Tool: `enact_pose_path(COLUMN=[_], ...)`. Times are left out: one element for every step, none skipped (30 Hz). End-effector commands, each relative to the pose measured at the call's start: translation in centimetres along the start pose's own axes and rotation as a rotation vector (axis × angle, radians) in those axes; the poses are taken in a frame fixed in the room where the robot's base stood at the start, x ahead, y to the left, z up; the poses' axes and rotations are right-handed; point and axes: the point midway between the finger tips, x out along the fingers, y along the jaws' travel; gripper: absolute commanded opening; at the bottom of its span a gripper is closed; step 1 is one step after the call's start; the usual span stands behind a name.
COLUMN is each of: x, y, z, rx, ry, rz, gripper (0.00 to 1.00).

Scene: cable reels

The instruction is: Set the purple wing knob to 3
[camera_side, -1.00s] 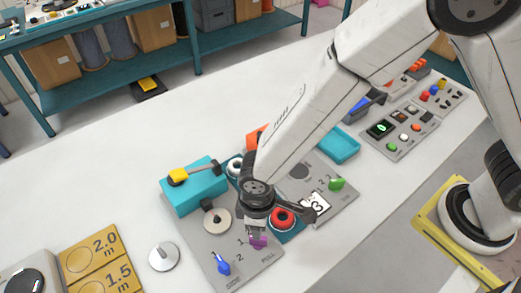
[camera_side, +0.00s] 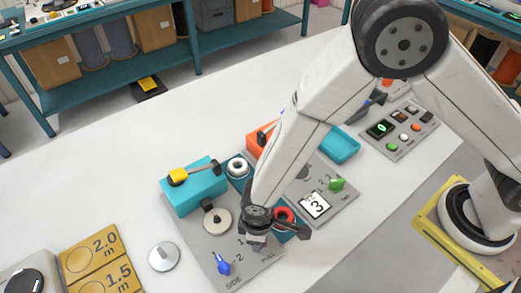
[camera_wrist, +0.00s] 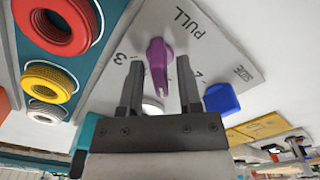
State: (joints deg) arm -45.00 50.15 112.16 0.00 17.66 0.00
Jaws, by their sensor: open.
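The purple wing knob (camera_wrist: 158,62) stands on a grey panel (camera_wrist: 212,52) in the wrist view. A printed 3 is to its left, a 2 to its right and PULL above it. Its wing lies roughly up and down in that picture; which number it indicates is unclear. My gripper (camera_wrist: 159,60) is open, with one finger on each side of the knob and a visible gap on both sides. In the side view my gripper (camera_side: 256,242) is low over the panel and hides the knob.
A blue knob (camera_side: 223,264) is close to my gripper on the left and shows in the wrist view (camera_wrist: 221,98). A red ring (camera_side: 284,215) is close on the right. A teal box (camera_side: 193,190) and a green knob (camera_side: 337,184) are farther off.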

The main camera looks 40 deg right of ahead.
Motion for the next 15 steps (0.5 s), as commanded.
enact_pose_path(x=[0.00,0.00,-0.01,-0.01,-0.01,-0.01,-0.02,-0.02,-0.02,-0.02,-0.02,-0.03,-0.03,-0.03,-0.03], y=[0.00,0.00,0.00,0.00,0.00,0.00,0.00,0.00,0.00,0.00,0.00,0.00,0.00,0.00,0.00], z=[-0.01,-0.01,-0.01,-0.01,0.00,0.00,0.00,0.00,0.00,0.00,0.00,0.00,0.00,0.00,0.01], rx=[0.000,0.000,0.000,0.000,0.000,0.000,0.000,0.000,0.000,0.000,0.000,0.000,0.001,0.002,0.007], ry=[0.000,0.000,0.000,0.000,0.000,0.000,0.000,0.000,0.000,0.000,0.000,0.000,0.000,0.000,0.000], rz=[0.000,0.000,0.000,0.000,0.000,0.000,0.000,0.000,0.000,0.000,0.000,0.000,0.000,0.000,0.000], gripper=[0.44,0.44,0.44,0.44,0.38,0.25,0.16,0.06,0.00,0.00,0.00,0.00,0.00,0.00,0.00])
